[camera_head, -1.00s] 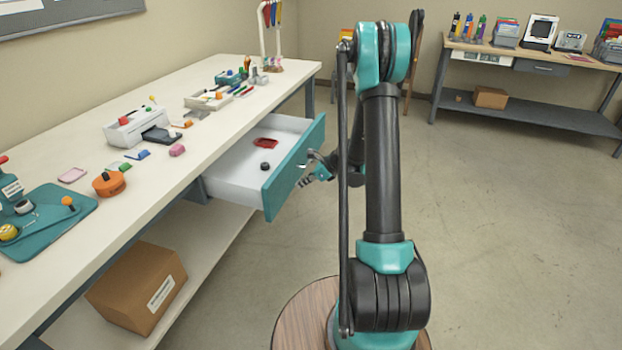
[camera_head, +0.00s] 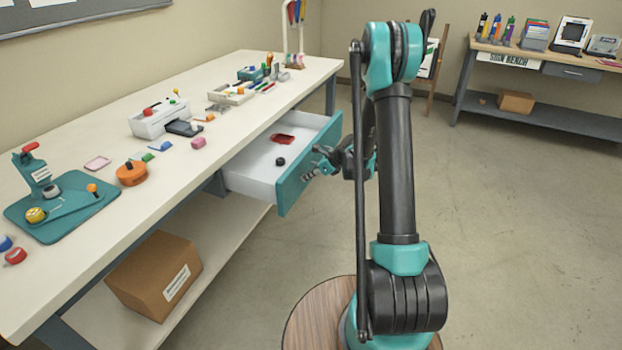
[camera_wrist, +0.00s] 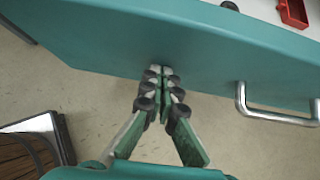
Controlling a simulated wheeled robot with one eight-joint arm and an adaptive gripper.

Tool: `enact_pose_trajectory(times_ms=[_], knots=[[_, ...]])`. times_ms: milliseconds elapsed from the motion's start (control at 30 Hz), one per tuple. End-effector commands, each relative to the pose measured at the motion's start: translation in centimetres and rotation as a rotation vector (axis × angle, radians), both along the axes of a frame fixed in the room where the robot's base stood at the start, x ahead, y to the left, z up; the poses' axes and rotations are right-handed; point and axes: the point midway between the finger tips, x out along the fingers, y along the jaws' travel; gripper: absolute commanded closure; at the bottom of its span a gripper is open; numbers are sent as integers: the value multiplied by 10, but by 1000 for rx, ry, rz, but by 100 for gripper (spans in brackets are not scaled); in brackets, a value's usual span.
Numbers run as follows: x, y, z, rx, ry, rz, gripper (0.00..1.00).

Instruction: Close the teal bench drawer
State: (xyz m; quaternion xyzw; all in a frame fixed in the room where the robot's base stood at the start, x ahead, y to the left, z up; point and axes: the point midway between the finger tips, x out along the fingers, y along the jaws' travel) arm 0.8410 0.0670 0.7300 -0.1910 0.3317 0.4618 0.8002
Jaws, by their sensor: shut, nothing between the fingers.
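The teal bench drawer (camera_head: 310,165) stands open, pulled out from under the white workbench, with its white inside showing. A red tray (camera_head: 283,138) and a small black round thing (camera_head: 280,161) lie in it. My gripper (camera_head: 310,174) is at the outer side of the drawer's teal front. In the wrist view my gripper (camera_wrist: 161,68) is shut and empty, its fingertips at the teal front panel (camera_wrist: 190,45); I cannot tell if they touch it. The metal bar handle (camera_wrist: 275,115) is to the right of the fingers, apart from them.
The workbench (camera_head: 95,215) carries a white machine (camera_head: 157,120), an orange round tool (camera_head: 131,174) and a teal press (camera_head: 65,205). A cardboard box (camera_head: 153,275) sits on its lower shelf. A second bench (camera_head: 545,60) stands at the back right. Open floor lies to the right.

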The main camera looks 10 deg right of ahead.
Motion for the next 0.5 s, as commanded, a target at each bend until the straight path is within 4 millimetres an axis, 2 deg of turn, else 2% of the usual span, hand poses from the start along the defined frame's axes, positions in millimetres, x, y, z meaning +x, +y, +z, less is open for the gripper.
enact_pose_trajectory(times_ms=[167,500], knots=[[18,33,0,-1,-1,6,100],[65,115,0,1,-1,6,100]])
